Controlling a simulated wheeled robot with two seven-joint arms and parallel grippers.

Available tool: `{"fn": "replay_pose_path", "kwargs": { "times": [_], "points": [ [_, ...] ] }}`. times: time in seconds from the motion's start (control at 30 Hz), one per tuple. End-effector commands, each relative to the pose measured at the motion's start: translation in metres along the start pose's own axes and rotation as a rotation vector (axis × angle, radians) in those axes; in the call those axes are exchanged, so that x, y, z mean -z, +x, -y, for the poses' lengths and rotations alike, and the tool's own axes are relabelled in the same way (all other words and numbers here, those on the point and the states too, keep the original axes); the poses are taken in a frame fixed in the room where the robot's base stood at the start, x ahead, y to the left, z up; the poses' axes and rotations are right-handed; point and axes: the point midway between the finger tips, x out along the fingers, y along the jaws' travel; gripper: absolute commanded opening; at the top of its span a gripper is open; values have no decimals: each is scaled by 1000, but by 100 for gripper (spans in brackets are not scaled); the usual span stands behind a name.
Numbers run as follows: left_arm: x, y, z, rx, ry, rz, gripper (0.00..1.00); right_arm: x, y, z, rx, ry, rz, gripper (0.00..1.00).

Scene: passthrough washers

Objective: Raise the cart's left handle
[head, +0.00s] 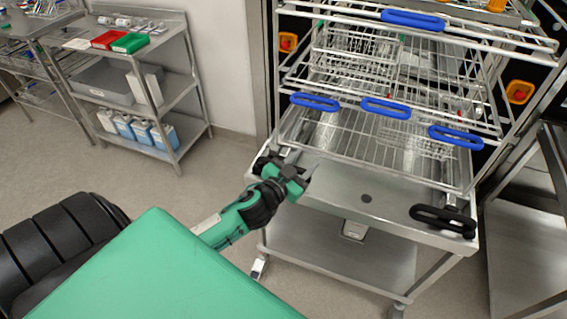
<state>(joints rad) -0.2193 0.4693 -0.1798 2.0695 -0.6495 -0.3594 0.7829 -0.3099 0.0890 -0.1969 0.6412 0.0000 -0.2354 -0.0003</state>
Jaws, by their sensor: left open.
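The steel cart (350,197) stands ahead, right of centre, with a wire rack over its tray top. Its left handle (264,164) is black and sits at the cart's front left corner, partly hidden by my left gripper. My left gripper (304,177) is open, in front of the tray edge and close beside the left handle. I cannot tell whether it touches the handle. The cart's right handle (443,220) is a black loop lying low at the front right corner. My right gripper is out of view.
Wire racks with blue handles (387,108) fill the washer opening behind the cart. A steel shelf (176,97) with boxes and bottles stands at the left by the wall. A metal frame (520,230) stands close at the right. The floor (150,190) between shelf and cart is clear.

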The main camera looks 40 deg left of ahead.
Motion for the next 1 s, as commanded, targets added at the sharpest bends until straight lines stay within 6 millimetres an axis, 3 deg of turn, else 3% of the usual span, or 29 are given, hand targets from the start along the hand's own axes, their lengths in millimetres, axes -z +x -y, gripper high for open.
{"fn": "replay_pose_path", "kwargs": {
  "times": [0.1,0.2,0.3,0.4,0.57,0.67,0.8,1.0],
  "points": [
    [41,13,-2,-105,44,-163,42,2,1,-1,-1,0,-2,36],
    [68,20,-9,-233,93,-277,42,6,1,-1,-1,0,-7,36],
    [87,23,-19,-403,161,-355,42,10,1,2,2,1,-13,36],
    [93,22,-27,-599,246,-373,42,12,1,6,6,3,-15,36],
    [77,17,-23,-890,398,-246,42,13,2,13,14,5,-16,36],
    [56,13,-2,-1028,492,-72,42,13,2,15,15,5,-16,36],
    [28,8,46,-1121,598,234,42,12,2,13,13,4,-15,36],
    [8,-3,114,-1104,663,592,42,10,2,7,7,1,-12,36]
  ]
}}
